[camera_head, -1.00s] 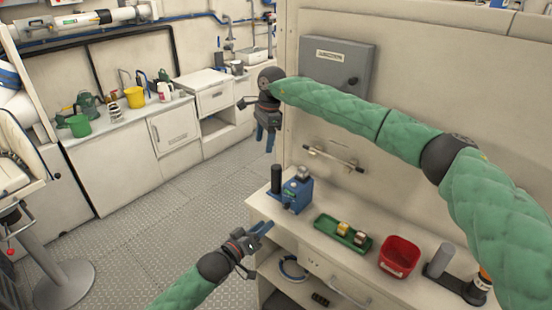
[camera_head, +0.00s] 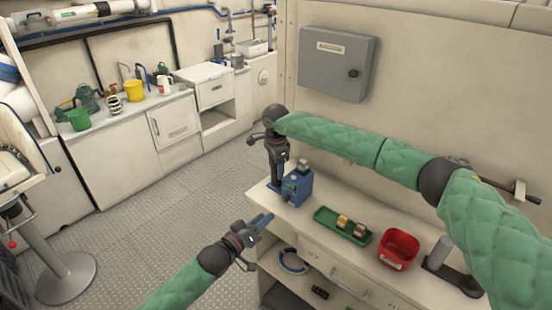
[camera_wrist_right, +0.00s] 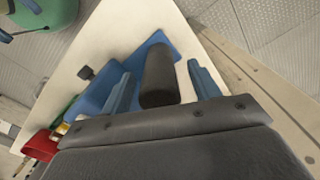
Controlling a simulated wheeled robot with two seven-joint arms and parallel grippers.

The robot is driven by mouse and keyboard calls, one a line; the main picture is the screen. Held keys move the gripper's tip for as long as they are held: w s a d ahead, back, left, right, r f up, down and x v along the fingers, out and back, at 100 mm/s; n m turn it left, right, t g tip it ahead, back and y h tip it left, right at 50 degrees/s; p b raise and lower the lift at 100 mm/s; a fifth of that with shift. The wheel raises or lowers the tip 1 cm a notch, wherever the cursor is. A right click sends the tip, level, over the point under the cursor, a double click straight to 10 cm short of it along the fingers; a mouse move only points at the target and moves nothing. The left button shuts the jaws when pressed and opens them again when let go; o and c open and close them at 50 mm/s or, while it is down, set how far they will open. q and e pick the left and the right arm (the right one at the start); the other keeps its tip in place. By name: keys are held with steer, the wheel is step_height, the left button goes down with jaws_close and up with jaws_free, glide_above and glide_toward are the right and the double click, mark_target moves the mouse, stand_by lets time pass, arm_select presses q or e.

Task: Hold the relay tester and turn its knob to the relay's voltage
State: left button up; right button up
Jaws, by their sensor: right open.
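The blue relay tester (camera_head: 297,188) stands upright at the left end of the bench, with a grey piece on top. It also shows in the right wrist view (camera_wrist_right: 95,97), with a small dark knob-like part (camera_wrist_right: 86,72) beside it. My right gripper (camera_head: 275,178) is above the tester's left side, pointing down. In the right wrist view its blue fingers are apart, with the tester's black upright handle (camera_wrist_right: 159,76) between them; I cannot tell whether they touch it. My left gripper (camera_head: 262,221) is empty in front of the bench, left of and below the tester; its finger gap is unclear.
A green tray (camera_head: 324,222) with two small relay-like blocks (camera_head: 350,225), one yellowish and one brown, lies right of the tester. A red bin (camera_head: 398,250) and a grey cylinder stand farther right. A grey wall box (camera_head: 337,65) hangs behind. Open floor lies left.

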mark_target(285, 200)
steer(key=shift+f, duration=0.7)
steer(key=c, duration=1.3)
arm_select(q)
steer(key=shift+o, duration=0.5)
steer(key=w+d+m, duration=0.1)
steer(key=w+d, duration=0.1)
steer(key=w+d+m, duration=0.1)
steer(key=w+m, duration=0.1)
steer(key=w, duration=0.1)
steer(key=w+d+m, duration=0.1)
steer(key=w+d, duration=0.1)
steer(key=shift+w+d+r+m, duration=0.15)
steer(key=shift+w+d+m, duration=0.15)
steer(key=shift+w, duration=0.1)
